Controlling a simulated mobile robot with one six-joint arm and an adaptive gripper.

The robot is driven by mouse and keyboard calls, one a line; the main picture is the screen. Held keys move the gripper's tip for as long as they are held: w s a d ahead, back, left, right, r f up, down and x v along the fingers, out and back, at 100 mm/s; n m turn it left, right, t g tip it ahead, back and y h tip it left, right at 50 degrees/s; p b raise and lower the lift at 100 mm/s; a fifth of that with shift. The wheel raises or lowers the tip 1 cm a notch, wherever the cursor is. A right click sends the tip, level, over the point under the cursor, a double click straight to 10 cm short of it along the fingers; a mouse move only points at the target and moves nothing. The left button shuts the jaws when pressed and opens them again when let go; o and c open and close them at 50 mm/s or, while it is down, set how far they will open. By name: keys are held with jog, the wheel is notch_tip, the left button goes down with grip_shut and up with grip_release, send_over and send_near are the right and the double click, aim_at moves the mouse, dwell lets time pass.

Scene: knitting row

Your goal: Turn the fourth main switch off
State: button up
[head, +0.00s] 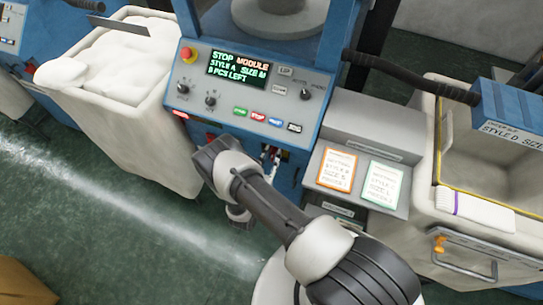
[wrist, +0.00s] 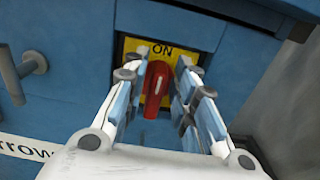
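A red main switch handle (wrist: 157,88) stands nearly upright, tilted slightly, on a yellow plate (wrist: 133,44) with ON printed above it. The plate is set in a blue machine front. My gripper (wrist: 160,66) is open in the wrist view, with one finger on each side of the red handle and a gap visible around it. Whether a fingertip touches the plate I cannot tell. In the head view my gripper (head: 270,157) is at the lower front of the blue machine (head: 238,135), and my arm hides most of the switch.
A control panel (head: 237,80) with a lit display reading STOP MODULE, knobs and buttons is above the switch. A white bin (head: 165,150) of pale fabric stands left. A grey stand with two cards (head: 337,169) and a bin (head: 470,215) are right.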

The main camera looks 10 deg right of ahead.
grip_shut()
jog(key=shift+a+n+b, duration=0.1)
jog(key=shift+n+b, duration=0.25)
jog(key=shift+n, duration=0.05)
jog(key=n+b, duration=0.1)
jog(key=n, duration=0.1)
jog(key=n+b, duration=0.2)
jog(key=w+a+f+n+b, duration=0.1)
jog(key=n+b, duration=0.1)
jog(key=n, duration=0.1)
jog(key=shift+a, duration=0.1)
jog(key=shift+w+a+f+n+b, duration=0.1)
jog(key=shift+f+n+b, duration=0.15)
jog(key=shift+n+b, duration=0.95)
jog(key=shift+w+a+f+n+b, duration=0.15)
jog(key=shift+f+n+b, duration=0.15)
jog(key=shift+n, duration=1.9)
jog(key=shift+s+a+f+n+b, duration=0.2)
jog(key=shift+n+b, duration=0.45)
jog(key=shift+n, duration=1.05)
jog(key=shift+w+d, duration=0.15)
